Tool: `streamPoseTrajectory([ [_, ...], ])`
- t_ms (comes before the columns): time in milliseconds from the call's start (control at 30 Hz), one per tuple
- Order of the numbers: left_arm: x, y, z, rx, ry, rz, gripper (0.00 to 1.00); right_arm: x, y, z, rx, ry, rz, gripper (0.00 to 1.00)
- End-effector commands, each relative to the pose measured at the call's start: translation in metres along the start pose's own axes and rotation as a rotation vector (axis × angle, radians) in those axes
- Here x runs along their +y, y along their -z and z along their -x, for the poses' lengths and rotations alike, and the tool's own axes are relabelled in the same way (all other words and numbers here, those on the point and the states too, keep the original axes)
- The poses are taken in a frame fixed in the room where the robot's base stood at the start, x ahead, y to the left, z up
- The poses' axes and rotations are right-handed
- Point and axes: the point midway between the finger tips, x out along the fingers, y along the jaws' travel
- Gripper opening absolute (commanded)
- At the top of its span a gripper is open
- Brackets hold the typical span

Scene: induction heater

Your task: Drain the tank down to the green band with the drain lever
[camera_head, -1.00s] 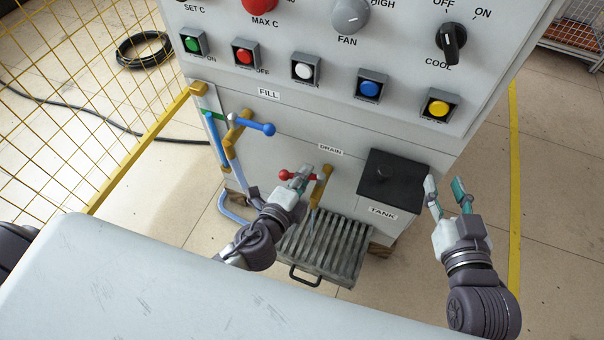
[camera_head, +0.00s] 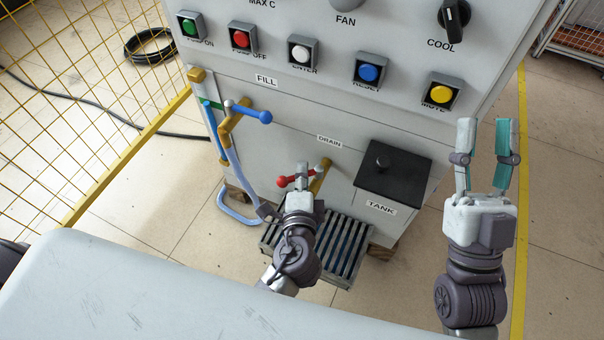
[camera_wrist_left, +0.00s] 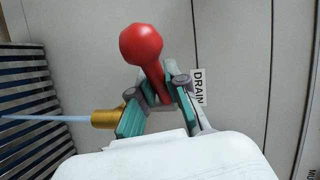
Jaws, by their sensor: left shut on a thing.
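The red-knobbed drain lever (camera_head: 282,182) is on the machine's lower front under the DRAIN label. My left gripper (camera_head: 302,173) is shut on its red arm; the left wrist view shows the red knob (camera_wrist_left: 141,44) beyond the fingers. A brass outlet (camera_wrist_left: 105,118) there has a thin pale-blue stream coming from it. The sight tube (camera_head: 214,135), with blue liquid and a green band (camera_head: 216,105), stands at the machine's left edge. The liquid's top appears near the band; its exact level is too small to tell. My right gripper (camera_head: 486,150) is open and empty, right of the black-lidded tank (camera_head: 393,176).
A blue-knobbed fill lever (camera_head: 264,117) is up and left of the drain. A slatted floor grate (camera_head: 345,243) lies below the outlet. Panel buttons overhang above.

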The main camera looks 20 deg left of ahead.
Motion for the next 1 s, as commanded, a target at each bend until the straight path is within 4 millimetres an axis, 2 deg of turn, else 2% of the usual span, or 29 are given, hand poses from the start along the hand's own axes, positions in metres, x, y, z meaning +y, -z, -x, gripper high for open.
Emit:
streamPoseTrajectory([
  [367, 0.0012, 0.0004, 0.0004, -0.001, -0.002, 0.0, 0.0, -0.0001, 0.001, 0.0, 0.006, 0.0, 0.0, 0.4],
  [400, 0.0012, 0.0004, 0.0005, -0.001, -0.002, 0.0, 0.2, -0.0001, 0.001, 0.0, 0.006, 0.0, 0.0, 0.4],
  [533, 0.001, 0.0004, 0.0003, -0.001, -0.002, 0.0, 0.4, -0.0001, 0.0009, 0.0, 0.006, 0.0, 0.0, 0.4],
  [1000, 0.0034, 0.0002, 0.0006, -0.001, -0.006, -0.001, 0.4, -0.0002, 0.0006, 0.0004, 0.005, 0.0, -0.001, 0.4],
])
